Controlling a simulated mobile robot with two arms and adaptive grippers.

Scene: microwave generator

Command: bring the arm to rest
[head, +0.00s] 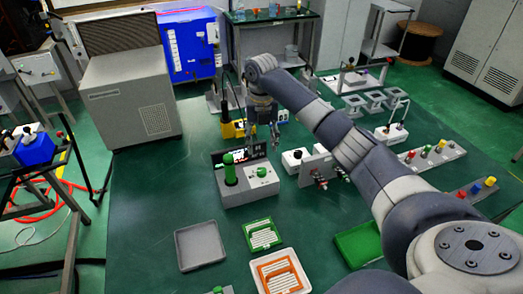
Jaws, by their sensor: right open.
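My right arm comes in from the lower right and reaches up and across the green table (150,215). Its gripper (263,140) points down near the middle of the view, just above and behind a grey device (248,190) with a green cylinder (230,170) and a green knob. The gripper is open, and I see nothing held in it. It is small here, so I cannot tell whether it touches the device. My left gripper is not in view.
A grey tray (201,245), a green-rimmed tray (262,235) and an orange-framed tray (280,273) lie in front. A green bin (359,243) is beside my arm. White boxes with connectors (318,168) and button panels (431,155) stand right. The table's left part is clear.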

